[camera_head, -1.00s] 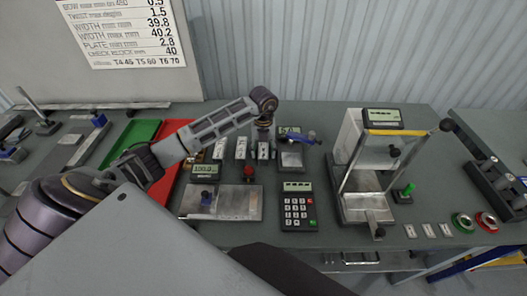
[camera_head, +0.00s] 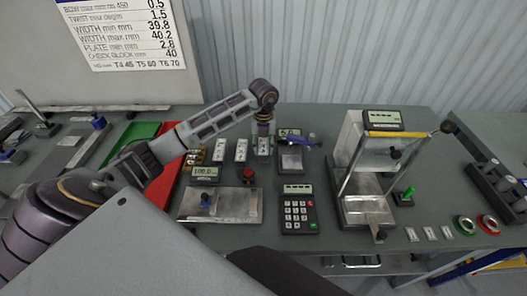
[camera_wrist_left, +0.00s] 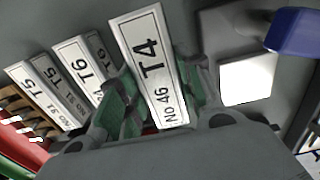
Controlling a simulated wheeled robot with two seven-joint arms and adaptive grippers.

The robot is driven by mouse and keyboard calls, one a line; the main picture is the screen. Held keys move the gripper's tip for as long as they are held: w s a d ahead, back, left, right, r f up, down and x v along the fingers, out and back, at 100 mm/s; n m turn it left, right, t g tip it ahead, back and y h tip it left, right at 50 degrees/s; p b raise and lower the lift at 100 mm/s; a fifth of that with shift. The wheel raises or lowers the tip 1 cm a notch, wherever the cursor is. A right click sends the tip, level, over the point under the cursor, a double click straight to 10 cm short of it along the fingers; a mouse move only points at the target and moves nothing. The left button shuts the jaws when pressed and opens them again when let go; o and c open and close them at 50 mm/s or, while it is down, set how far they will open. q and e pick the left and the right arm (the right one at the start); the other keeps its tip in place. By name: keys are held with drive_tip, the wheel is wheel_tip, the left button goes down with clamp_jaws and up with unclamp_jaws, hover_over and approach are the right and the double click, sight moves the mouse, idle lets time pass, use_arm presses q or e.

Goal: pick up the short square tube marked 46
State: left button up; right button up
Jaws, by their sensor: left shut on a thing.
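The short square tube marked No 46 and T4 (camera_wrist_left: 152,68) has a white label face. It is between the green-padded fingers of my left gripper (camera_wrist_left: 152,100) in the left wrist view. The gripper is shut on it. In the head view my left gripper (camera_head: 264,138) points down over the bench with the tube (camera_head: 264,147) at its tips. Whether the tube's lower end touches the bench is hidden. My right gripper is not in view.
A small scale with a steel plate (camera_head: 291,162) and a blue-handled tool (camera_head: 307,144) are close on the right. A keypad (camera_head: 299,208) and a steel plate (camera_head: 235,206) lie in front.

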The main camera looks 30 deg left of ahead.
sight(263, 145)
use_arm(q)
drive_tip(key=shift+r+b, duration=0.35)
drive_tip(key=shift+r, duration=3.05)
